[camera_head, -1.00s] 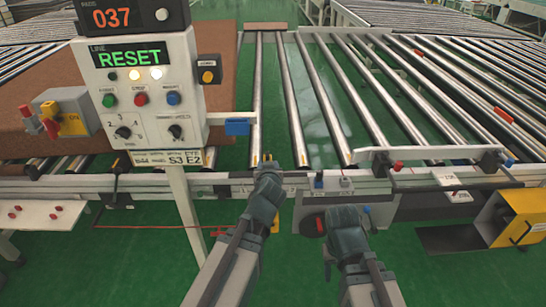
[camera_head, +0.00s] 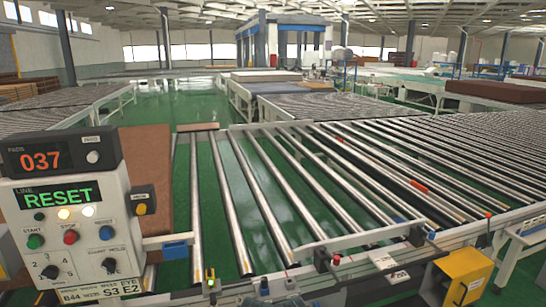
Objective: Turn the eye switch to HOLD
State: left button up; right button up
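The line control panel (camera_head: 72,215) stands at the lower left. Its green screen (camera_head: 57,195) reads RESET. At its lower right is a black selector knob (camera_head: 107,262) with small lettering above that seems to include HOLD; its exact setting is too small to tell. A numbered black knob (camera_head: 49,272) is to its left. The label strip (camera_head: 102,289) under them shows EYE, S3 and E2. A small dark piece with a yellow-green top (camera_head: 211,280) shows at the bottom edge by the rail; I cannot tell what it is. Neither gripper is clearly in view.
The roller conveyor (camera_head: 245,210) spreads right of the panel, with a brown slab (camera_head: 150,180) behind the panel. A yellow box (camera_head: 467,275) is at the lower right. Green floor and more conveyors lie beyond.

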aim_at(108, 264)
jog(key=u, duration=1.35)
